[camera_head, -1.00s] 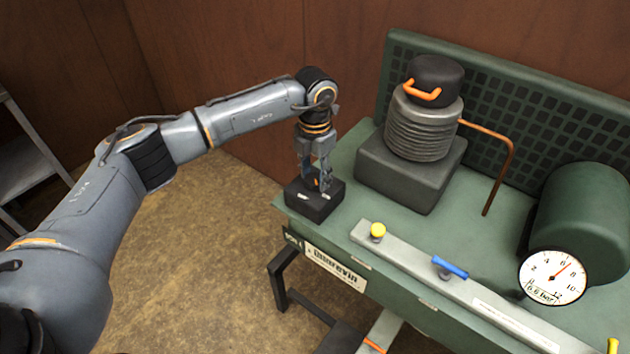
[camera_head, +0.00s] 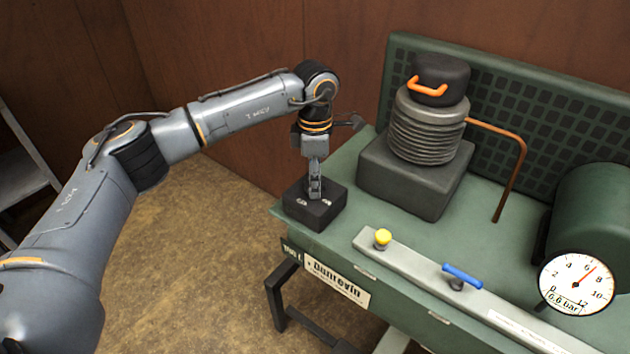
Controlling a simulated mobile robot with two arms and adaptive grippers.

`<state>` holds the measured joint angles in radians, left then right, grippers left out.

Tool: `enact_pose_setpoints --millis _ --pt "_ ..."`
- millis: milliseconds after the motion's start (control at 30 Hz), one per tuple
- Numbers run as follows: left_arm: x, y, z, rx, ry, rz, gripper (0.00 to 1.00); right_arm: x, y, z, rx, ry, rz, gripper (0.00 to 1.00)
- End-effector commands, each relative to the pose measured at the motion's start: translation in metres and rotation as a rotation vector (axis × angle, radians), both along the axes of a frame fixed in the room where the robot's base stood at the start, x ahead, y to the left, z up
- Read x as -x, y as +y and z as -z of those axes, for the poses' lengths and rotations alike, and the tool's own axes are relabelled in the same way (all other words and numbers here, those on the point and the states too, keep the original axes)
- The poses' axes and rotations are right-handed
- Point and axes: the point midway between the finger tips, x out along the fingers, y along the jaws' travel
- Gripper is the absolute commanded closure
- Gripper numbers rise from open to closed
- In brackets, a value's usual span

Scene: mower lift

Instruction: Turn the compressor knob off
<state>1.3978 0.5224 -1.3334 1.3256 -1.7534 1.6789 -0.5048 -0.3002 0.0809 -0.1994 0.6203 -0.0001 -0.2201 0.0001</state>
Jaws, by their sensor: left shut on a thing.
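The compressor's switch box (camera_head: 328,212) is a small black block at the near left corner of the green compressor bench. My left gripper (camera_head: 315,188) points down onto the top of this box, its fingers seen nearly edge-on. It is shut on the knob there, which the fingers hide. Small white marks show on the box top on both sides of the fingers, too small to read. My right gripper is not in view.
The green bench top (camera_head: 345,240) carries a ribbed compressor head (camera_head: 430,125) with an orange handle and a copper pipe. A rail (camera_head: 410,268) holds a yellow knob (camera_head: 382,238) and a blue lever (camera_head: 462,276). A gauge (camera_head: 578,283) stands at right.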

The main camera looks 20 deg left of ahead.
Motion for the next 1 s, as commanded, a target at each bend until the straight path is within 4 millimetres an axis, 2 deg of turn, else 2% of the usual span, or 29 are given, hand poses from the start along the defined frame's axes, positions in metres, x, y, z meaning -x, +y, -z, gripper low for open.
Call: enact_pose_setpoints --millis 667,700,800,1000 --pt "-0.0003 0.0002 -0.0006 0.0 -0.001 0.067 0.87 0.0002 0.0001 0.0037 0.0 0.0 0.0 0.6" --pt "-0.0003 0.0002 -0.0006 0.0 -0.001 0.067 0.53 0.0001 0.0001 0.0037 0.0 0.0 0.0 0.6" --pt "-0.0003 0.0002 -0.0006 0.0 -0.001 0.067 0.33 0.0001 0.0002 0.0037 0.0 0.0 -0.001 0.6" --pt "-0.0002 0.0002 -0.0004 0.0 -0.001 0.066 0.33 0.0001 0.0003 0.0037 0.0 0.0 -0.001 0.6"
